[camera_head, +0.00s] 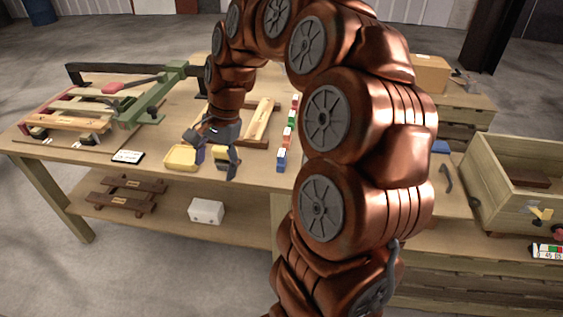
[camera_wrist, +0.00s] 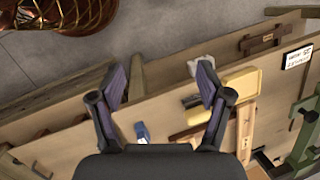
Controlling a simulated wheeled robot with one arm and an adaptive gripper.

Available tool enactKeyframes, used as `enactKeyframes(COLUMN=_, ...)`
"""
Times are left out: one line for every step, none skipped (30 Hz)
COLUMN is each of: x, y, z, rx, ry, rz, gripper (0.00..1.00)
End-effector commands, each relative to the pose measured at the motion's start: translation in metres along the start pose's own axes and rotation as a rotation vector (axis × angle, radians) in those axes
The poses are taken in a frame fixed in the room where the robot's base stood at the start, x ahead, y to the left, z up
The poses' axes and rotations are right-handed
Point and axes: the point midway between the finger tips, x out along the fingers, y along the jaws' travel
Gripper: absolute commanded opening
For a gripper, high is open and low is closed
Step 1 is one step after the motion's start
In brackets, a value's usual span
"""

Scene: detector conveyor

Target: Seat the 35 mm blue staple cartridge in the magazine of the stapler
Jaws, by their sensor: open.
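Several small white blocks with coloured ends stand in a row on the bench. The blue-ended one (camera_head: 281,160), nearest the front edge, looks like the blue cartridge; its size marking is too small to read. It also shows in the wrist view (camera_wrist: 142,133), low between my fingers. A green long-armed device (camera_head: 130,110) with a red handle at the back left looks like the stapler; I cannot make out its magazine. It is partly in the wrist view (camera_wrist: 303,132). My gripper (camera_head: 217,162) is open above the front of the bench, left of the blue block, with nothing visibly held.
A yellow tray (camera_head: 181,158) sits left of my gripper, with a white card (camera_head: 127,156) farther left. A wooden block (camera_head: 259,122) lies behind. The lower shelf holds a white box (camera_head: 206,211) and a wooden rack (camera_head: 127,186). An open wooden box (camera_head: 515,190) stands right.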

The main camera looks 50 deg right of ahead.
Motion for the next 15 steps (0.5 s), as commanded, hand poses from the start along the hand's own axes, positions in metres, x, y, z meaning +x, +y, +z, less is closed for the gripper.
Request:
enactKeyframes(x=0.0, y=-0.005, z=-0.024, rx=0.093, ry=-0.004, rz=-0.026, gripper=0.77)
enactKeyframes(x=0.0, y=-0.008, z=-0.037, rx=0.151, ry=-0.005, rz=-0.039, gripper=0.77)
enactKeyframes(x=0.0, y=-0.009, z=-0.055, rx=0.229, ry=-0.009, rz=-0.055, gripper=0.77)
enactKeyframes(x=0.0, y=-0.01, z=-0.069, rx=0.289, ry=-0.011, rz=-0.07, gripper=0.77)
enactKeyframes(x=-0.002, y=-0.011, z=-0.084, rx=0.35, ry=-0.012, rz=-0.085, gripper=0.77)
enactKeyframes(x=0.0, y=-0.01, z=-0.103, rx=0.429, ry=-0.015, rz=-0.1, gripper=0.77)
enactKeyframes(x=0.0, y=-0.008, z=-0.117, rx=0.491, ry=-0.017, rz=-0.112, gripper=0.77)
enactKeyframes(x=-0.001, y=-0.006, z=-0.132, rx=0.553, ry=-0.018, rz=-0.127, gripper=0.77)
enactKeyframes(x=0.0, y=-0.002, z=-0.153, rx=0.636, ry=-0.021, rz=-0.144, gripper=0.77)
enactKeyframes(x=0.001, y=0.002, z=-0.167, rx=0.698, ry=-0.023, rz=-0.154, gripper=0.77)
enactKeyframes(x=0.002, y=0.006, z=-0.181, rx=0.757, ry=-0.025, rz=-0.165, gripper=0.77)
enactKeyframes(x=0.001, y=0.013, z=-0.2, rx=0.836, ry=-0.026, rz=-0.183, gripper=0.77)
enactKeyframes(x=0.002, y=0.018, z=-0.213, rx=0.891, ry=-0.027, rz=-0.192, gripper=0.77)
enactKeyframes(x=0.004, y=0.024, z=-0.225, rx=0.943, ry=-0.029, rz=-0.199, gripper=0.77)
enactKeyframes(x=0.004, y=0.031, z=-0.24, rx=1.007, ry=-0.029, rz=-0.21, gripper=0.77)
